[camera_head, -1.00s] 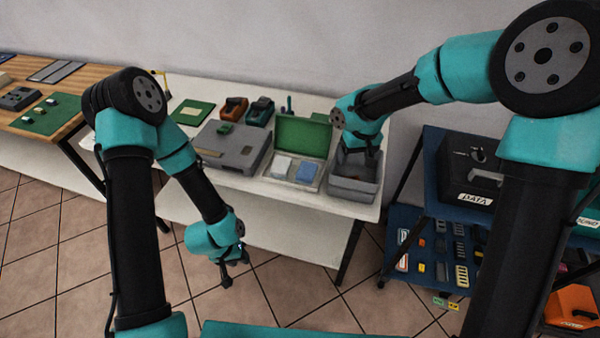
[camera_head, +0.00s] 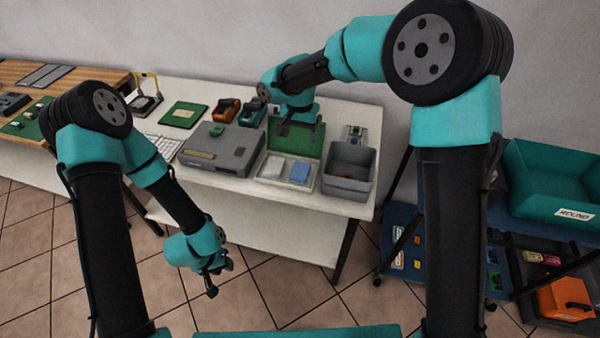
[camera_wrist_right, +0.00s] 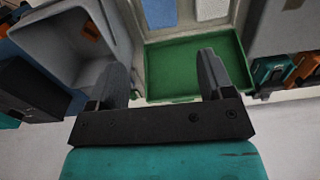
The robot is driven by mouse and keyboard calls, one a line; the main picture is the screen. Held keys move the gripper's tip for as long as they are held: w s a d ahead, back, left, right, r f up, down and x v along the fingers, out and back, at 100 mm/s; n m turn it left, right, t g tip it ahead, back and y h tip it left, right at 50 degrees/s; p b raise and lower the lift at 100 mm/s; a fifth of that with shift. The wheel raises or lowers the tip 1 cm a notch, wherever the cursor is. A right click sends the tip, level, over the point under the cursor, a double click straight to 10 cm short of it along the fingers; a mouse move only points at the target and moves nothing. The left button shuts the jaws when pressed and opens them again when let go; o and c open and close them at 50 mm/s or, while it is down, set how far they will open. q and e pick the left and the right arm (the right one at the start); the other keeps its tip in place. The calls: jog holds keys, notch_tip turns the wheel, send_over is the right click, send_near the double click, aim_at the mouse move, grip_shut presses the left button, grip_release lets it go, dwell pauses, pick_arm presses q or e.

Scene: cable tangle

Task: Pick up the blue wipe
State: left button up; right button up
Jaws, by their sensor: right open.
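The blue wipe (camera_head: 299,173) lies flat in a shallow light tray (camera_head: 264,180) with a raised green lid, beside a white wipe (camera_head: 273,168). In the right wrist view the blue wipe (camera_wrist_right: 160,12) is at the top edge, partly cut off, beyond the green lid (camera_wrist_right: 195,68). My right gripper (camera_head: 298,130) is open and empty, in front of the lid in the picture and apart from the blue wipe. My left gripper (camera_head: 219,279) hangs low over the floor, in front of the white table, with its fingers apart and nothing between them.
A grey bin (camera_head: 349,185) stands right of the tray; it also shows in the right wrist view (camera_wrist_right: 60,50). A grey case (camera_head: 222,160) is to the left. Orange and teal devices (camera_head: 250,117) sit behind. A teal ROUND bin (camera_head: 550,180) is at the right.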

send_over(300, 170)
notch_tip(300, 170, down, 11)
jog(key=shift+s+r, duration=0.15)
jog(key=shift+f, duration=0.45)
jog(key=shift+f, duration=0.1)
jog(key=shift+w+d+f, duration=0.1)
jog(key=shift+f, duration=1.15)
jog(key=shift+w+f, duration=0.1)
jog(key=shift+f, duration=1.15)
jog(key=shift+c, duration=0.3)
jog(key=c, duration=0.6)
